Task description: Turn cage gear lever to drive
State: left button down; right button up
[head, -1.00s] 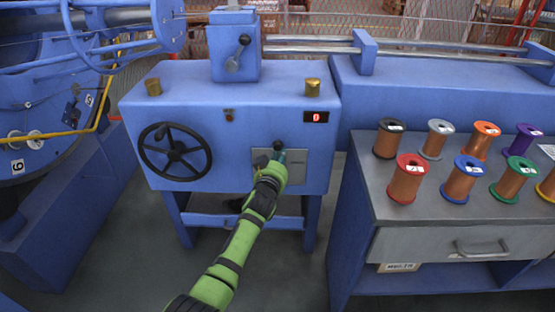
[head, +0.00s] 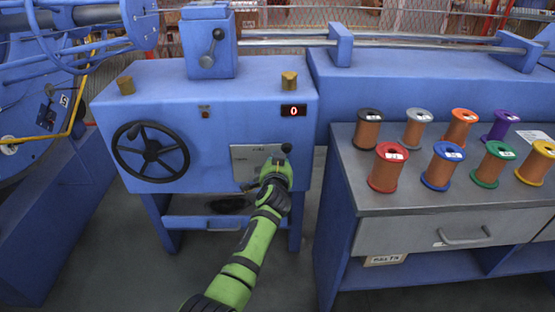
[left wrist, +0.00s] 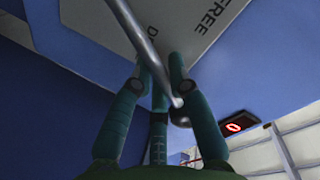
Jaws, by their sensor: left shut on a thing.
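The cage gear lever has a dark round knob (head: 286,147) at the right edge of its grey plate (head: 242,158) on the blue machine's front. My left gripper (head: 277,166) is at the lever, in front of the plate's right part, and hides much of it. In the left wrist view the metal lever rod (left wrist: 133,28) passes between the teal fingers of my left gripper (left wrist: 160,75), which are closed around it near its knob end. The plate (left wrist: 180,25) there shows "FREE" and a partly hidden word starting with "D". My right gripper is not in view.
A black handwheel (head: 150,151) is left of the plate. A red display (head: 293,111) above it reads 0. A grey-topped cabinet (head: 375,195) with several wire spools stands to the right.

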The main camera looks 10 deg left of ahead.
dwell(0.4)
pick_arm(q)
jog(key=c, duration=1.4)
grip_release()
jog(key=shift+d+f, duration=0.1)
jog(key=shift+c, duration=0.2)
jog(key=shift+s, duration=0.1)
jog(key=v, duration=1.2)
